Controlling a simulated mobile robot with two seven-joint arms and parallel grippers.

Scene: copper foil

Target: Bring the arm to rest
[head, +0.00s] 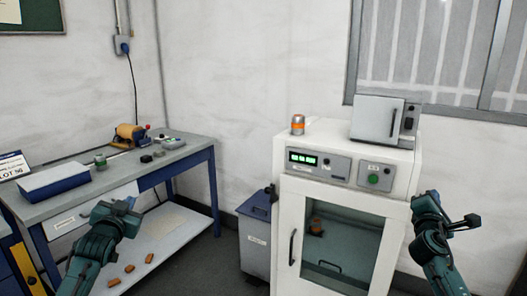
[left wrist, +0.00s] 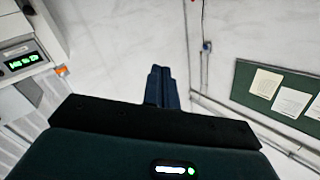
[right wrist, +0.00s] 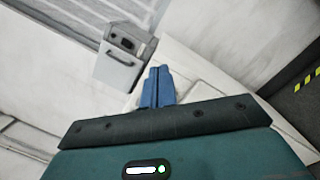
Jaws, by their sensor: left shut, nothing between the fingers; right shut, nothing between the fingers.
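My left gripper (head: 130,203) is raised in front of the blue-framed workbench at the left of the head view. Its fingers (left wrist: 161,88) are together and empty in the left wrist view, with wall behind them. My right gripper (head: 474,220) is raised at the right of the head view, beside the white cabinet. Its fingers (right wrist: 157,86) are together and empty in the right wrist view. Neither gripper appears to touch anything.
The white cabinet (head: 345,195) has a glass door with a handle; a small grey box (head: 377,119) and an orange-banded can (head: 297,124) stand on top. The workbench (head: 130,166) holds a blue-and-white box (head: 55,180) and tools. A grey bin (head: 256,235) stands between them.

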